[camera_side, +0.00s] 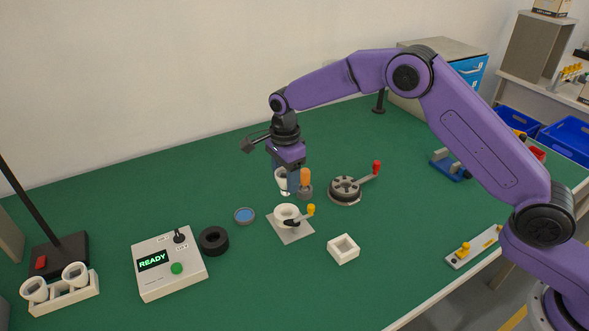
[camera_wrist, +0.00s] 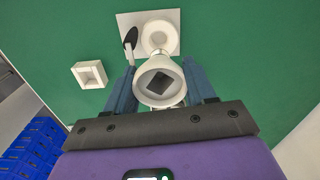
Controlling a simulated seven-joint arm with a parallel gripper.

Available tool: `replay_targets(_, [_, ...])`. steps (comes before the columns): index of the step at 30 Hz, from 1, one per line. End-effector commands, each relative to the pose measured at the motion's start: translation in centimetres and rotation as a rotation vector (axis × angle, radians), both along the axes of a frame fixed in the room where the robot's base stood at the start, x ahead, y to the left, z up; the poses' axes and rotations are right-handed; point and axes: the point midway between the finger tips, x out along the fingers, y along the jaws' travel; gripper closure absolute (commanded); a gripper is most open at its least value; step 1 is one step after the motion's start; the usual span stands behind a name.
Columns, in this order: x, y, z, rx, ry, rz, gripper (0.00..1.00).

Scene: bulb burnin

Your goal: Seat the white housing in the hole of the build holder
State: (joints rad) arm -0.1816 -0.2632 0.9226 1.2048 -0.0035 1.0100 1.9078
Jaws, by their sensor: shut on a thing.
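My gripper (camera_side: 287,180) is shut on a white housing (camera_side: 281,181) and holds it in the air, above and behind the build holder. In the wrist view the housing (camera_wrist: 147,90) sits between my two blue fingers (camera_wrist: 161,78), its round mouth toward the camera and a dark square inside. The build holder (camera_side: 286,213) is a white round cup on a grey square plate, with a yellow-knobbed lever at its side. In the wrist view the holder (camera_wrist: 158,28) lies just beyond the housing, and its hole shows partly. The housing is apart from the holder in the side view.
An orange-handled tool (camera_side: 305,179) stands close right of my gripper. A round grey fixture (camera_side: 345,192) with a red-knobbed lever is further right. A white square box (camera_side: 343,250), blue dish (camera_side: 244,215), black ring (camera_side: 213,240) and READY box (camera_side: 170,264) stand around the holder.

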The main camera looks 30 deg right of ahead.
Motion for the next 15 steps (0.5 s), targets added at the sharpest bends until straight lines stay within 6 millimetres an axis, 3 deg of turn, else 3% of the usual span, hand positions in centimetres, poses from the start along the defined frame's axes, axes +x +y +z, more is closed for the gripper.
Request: replay_targets(15, [-0.1, -0.1, -4.2, -0.001, 0.002, 0.0, 0.79])
